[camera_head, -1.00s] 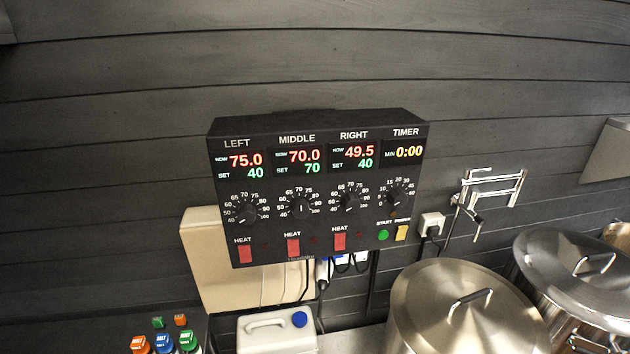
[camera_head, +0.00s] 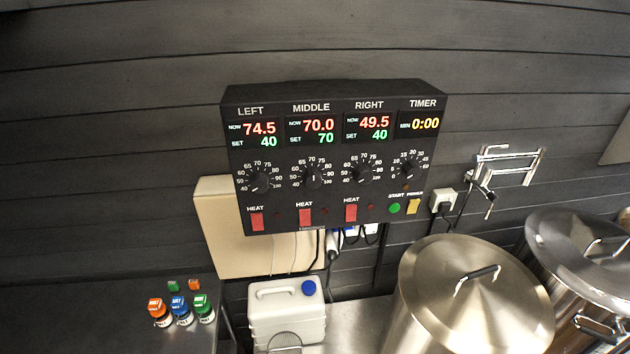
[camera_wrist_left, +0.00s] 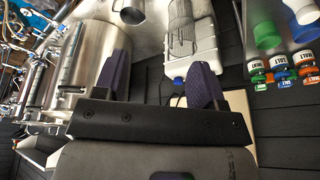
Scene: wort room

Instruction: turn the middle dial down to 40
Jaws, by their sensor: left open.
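The black control box (camera_head: 335,155) is on the dark plank wall in the head view. Its middle dial (camera_head: 312,175) is a black knob under the MIDDLE display (camera_head: 311,131), which reads NOW 70.0 and SET 70. The left dial (camera_head: 258,181) has SET 40, and the right dial (camera_head: 361,172) has SET 40. My left gripper (camera_wrist_left: 160,78) shows only in the left wrist view, with its two dark fingers wide apart and nothing held between them. The dials are not seen in that view. My right gripper is in neither view.
A steel pot (camera_head: 470,290) stands below right of the box, with another lidded pot (camera_head: 590,255) beyond it. A white jug (camera_head: 287,318) with a blue cap stands below the box. Small bottles (camera_head: 181,311) stand at lower left. A wall tap (camera_head: 508,165) is at right.

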